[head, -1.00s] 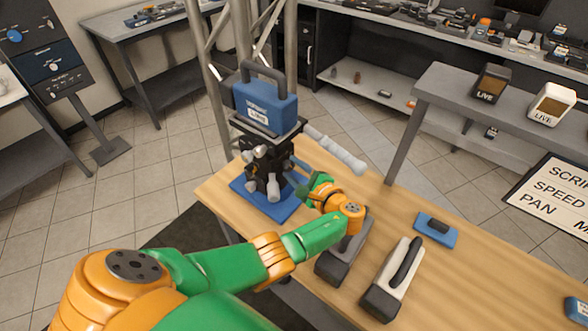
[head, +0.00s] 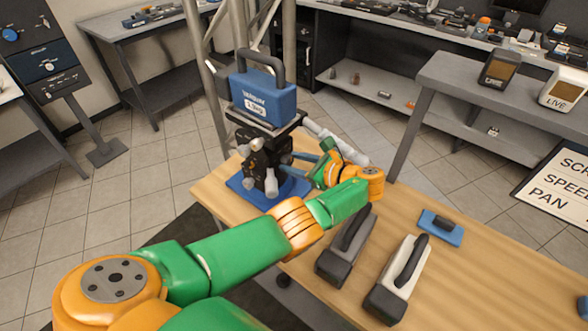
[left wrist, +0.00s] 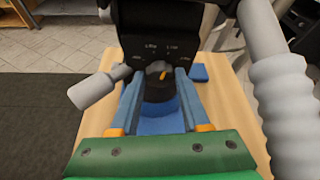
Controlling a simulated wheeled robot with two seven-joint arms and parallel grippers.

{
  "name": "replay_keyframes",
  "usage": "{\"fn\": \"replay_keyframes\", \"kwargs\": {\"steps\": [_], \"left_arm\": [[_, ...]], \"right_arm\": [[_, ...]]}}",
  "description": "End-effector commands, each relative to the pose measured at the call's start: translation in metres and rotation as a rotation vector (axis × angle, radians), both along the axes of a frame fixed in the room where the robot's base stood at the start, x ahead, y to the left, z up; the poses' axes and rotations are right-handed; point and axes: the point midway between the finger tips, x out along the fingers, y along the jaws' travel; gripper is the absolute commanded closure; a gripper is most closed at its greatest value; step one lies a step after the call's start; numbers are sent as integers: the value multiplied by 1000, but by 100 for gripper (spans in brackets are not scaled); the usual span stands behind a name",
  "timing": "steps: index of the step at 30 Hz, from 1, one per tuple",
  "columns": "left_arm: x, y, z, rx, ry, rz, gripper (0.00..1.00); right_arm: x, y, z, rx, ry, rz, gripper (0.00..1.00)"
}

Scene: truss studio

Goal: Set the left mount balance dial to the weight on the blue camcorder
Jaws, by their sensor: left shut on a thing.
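The blue camcorder (head: 262,98) with a black handle sits on top of the dark left mount (head: 262,150). Its white label carries a weight too small to read surely. In the left wrist view the mount's dark face (left wrist: 165,45) has small white weight marks, too blurred to read. Below them is the black balance dial (left wrist: 158,82) with an orange pointer, tilted slightly right of upright. My left gripper (head: 293,160) is at the mount's right side; in the wrist view its blue fingers (left wrist: 158,96) are shut on the dial from both sides. My right gripper is not in view.
The mount stands on a blue base (head: 240,190) on the wooden table (head: 370,270). A grey pan handle (left wrist: 275,85) runs close by the gripper's right. A dark camcorder (head: 345,250), a white one (head: 398,280) and a blue plate (head: 440,228) lie on the table.

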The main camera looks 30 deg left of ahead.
Motion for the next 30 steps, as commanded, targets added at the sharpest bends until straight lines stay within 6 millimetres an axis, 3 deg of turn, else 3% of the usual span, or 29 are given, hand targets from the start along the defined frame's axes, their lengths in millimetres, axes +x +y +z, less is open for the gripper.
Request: {"fn": "replay_keyframes", "kwargs": {"steps": [1, 9, 27, 28, 30], "left_arm": [[1, 0, -6, 2, 24, 1, 100], [1, 0, -3, 10, 134, 1, 100], [1, 0, 0, 12, 172, 1, 100], [1, 0, 0, 12, 172, 1, 51], [1, 0, 0, 13, 172, 0, 32]], "right_arm": [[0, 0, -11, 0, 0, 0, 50], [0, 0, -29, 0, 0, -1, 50], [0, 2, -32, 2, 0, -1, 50], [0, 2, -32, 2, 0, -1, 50], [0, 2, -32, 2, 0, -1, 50]]}}
